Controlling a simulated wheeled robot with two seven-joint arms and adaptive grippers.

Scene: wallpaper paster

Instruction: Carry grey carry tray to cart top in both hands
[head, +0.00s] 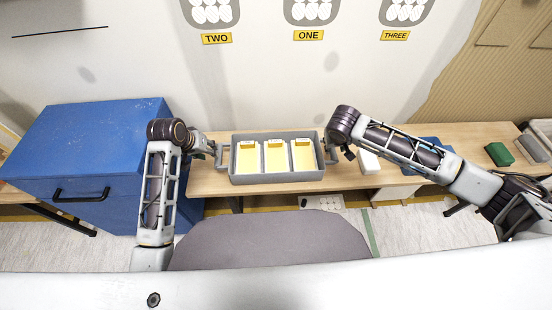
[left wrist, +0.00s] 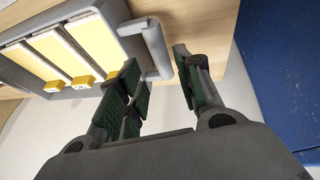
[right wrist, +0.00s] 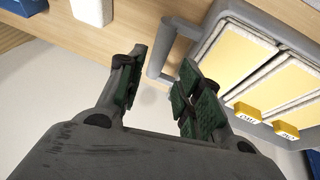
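The grey carry tray (head: 277,178) sits level on the wooden bench, with three yellow-filled compartments and a handle at each end. My left gripper (head: 213,150) is beside the tray's left handle. In the left wrist view my left gripper (left wrist: 162,62) has its fingers apart, with the handle (left wrist: 157,48) near the tips. My right gripper (head: 341,153) is beside the right handle. In the right wrist view my right gripper (right wrist: 165,60) is also open, with the handle (right wrist: 160,58) at its tips. I cannot tell for certain which surface is the cart top.
A large blue box-shaped unit (head: 90,125) with a black handle stands left of the bench (head: 240,187). A white object (head: 369,162), a blue item and a green block (head: 499,154) lie on the bench to the right. Signs TWO, ONE and THREE hang behind.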

